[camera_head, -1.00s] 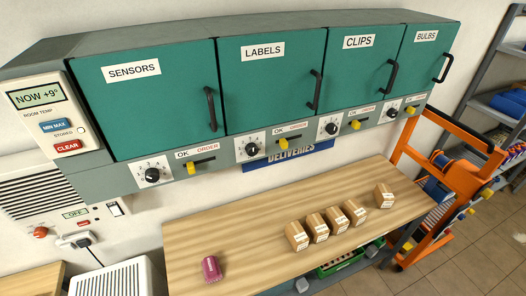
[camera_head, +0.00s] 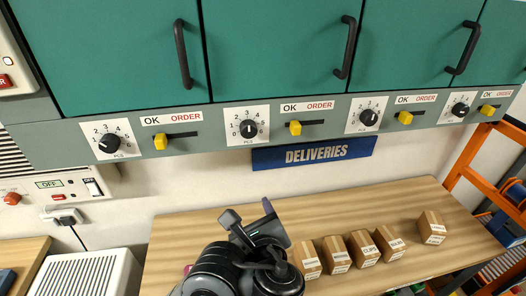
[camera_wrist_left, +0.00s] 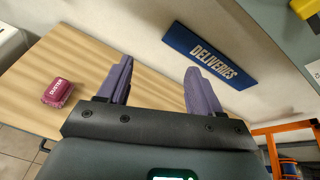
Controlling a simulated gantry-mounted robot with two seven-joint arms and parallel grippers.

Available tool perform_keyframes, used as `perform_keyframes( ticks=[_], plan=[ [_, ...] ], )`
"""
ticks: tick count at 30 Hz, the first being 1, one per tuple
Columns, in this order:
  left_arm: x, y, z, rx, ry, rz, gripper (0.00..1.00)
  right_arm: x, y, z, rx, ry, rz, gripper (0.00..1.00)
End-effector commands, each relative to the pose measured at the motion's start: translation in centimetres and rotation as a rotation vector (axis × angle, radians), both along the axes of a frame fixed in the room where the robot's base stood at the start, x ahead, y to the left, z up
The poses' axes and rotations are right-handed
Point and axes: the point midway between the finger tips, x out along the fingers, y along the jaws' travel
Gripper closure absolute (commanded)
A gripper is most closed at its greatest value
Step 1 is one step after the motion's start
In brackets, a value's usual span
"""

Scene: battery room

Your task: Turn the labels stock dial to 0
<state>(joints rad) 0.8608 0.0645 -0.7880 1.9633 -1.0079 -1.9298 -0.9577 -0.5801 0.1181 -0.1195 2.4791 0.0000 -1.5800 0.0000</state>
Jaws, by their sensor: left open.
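The labels stock dial (camera_head: 248,128) is a round black knob on a white numbered plate, below the second teal cabinet door. Its white mark looks upright, near the top of the scale; the exact number is too small to tell. My left gripper (camera_head: 250,214) is below the dial and apart from it, in front of the bench. In the left wrist view its two purple-grey fingers (camera_wrist_left: 160,88) stand wide apart with nothing between them. The dial is not in the left wrist view. My right gripper is not in view.
Similar dials sit to the left (camera_head: 109,144) and right (camera_head: 368,117). A yellow OK/ORDER slider (camera_head: 295,127) is just right of the labels dial. A blue DELIVERIES sign (camera_head: 315,152) is below. Several cartons (camera_head: 363,248) and a maroon duster (camera_wrist_left: 57,92) are on the bench (camera_head: 180,235).

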Motion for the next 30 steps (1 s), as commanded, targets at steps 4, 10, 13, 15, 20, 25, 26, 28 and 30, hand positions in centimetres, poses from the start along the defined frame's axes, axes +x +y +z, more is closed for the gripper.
perform_keyframes(
  ticks=[4, 10, 13, 15, 20, 25, 26, 28, 30],
  plan=[
    [0.5, -1.1, 5.1, 0.031, -0.174, -0.018, 0.35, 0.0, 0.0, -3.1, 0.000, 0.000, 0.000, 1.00],
    [-0.1, -1.4, 10.4, 0.037, -0.312, -0.024, 0.35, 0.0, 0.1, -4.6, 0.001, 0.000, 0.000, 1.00],
    [-0.2, -1.4, 11.7, 0.038, -0.344, -0.022, 0.35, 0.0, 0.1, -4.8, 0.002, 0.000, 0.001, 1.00],
    [0.1, -1.3, 12.2, 0.038, -0.354, -0.021, 0.35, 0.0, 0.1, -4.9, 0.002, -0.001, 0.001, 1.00],
    [1.6, -1.1, 12.5, 0.037, -0.357, -0.020, 0.35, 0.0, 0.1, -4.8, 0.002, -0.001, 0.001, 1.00],
    [4.4, -0.7, 12.5, 0.041, -0.357, -0.017, 0.35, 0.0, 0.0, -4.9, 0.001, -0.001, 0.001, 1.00],
    [4.9, -0.5, 12.5, 0.039, -0.357, -0.017, 0.35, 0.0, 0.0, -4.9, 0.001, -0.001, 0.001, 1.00],
    [5.9, -0.5, 12.5, 0.040, -0.357, -0.019, 0.35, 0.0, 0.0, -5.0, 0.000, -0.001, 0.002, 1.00],
    [6.9, -0.4, 12.5, 0.039, -0.358, -0.020, 0.35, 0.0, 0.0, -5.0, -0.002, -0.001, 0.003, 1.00]
  ],
)
